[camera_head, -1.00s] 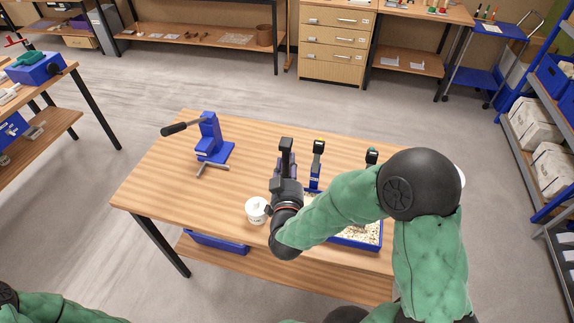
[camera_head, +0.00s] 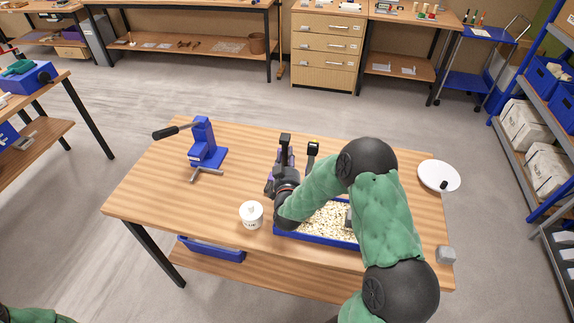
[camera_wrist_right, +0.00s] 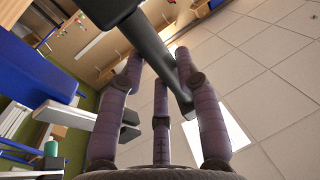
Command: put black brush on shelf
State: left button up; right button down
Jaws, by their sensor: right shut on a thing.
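My right gripper (camera_head: 281,172) is above the far-left part of the blue tray on the table. It is shut on the black brush (camera_head: 285,143), whose dark end sticks up above the fingers. In the right wrist view the purple fingers (camera_wrist_right: 159,62) close around the brush's dark bar (camera_wrist_right: 150,40), which runs diagonally between them. The grey and blue shelf rack (camera_head: 536,100) stands at the right, apart from the table. My left gripper is out of view; only a bit of green arm shows at the lower left.
The blue tray (camera_head: 316,237) holds pale granules; another black-topped tool (camera_head: 312,149) stands behind it. My right arm hides the table's right middle.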

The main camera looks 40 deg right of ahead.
aim_at(287, 163)
jog(key=shift+w+d+f, duration=0.1)
jog(key=shift+w+f, duration=0.05)
jog(key=shift+f, duration=1.55)
jog(key=shift+b, duration=0.35)
jog(key=shift+f, duration=0.2)
jog(key=c, duration=0.9)
grip_release()
jog(key=shift+r, duration=0.1)
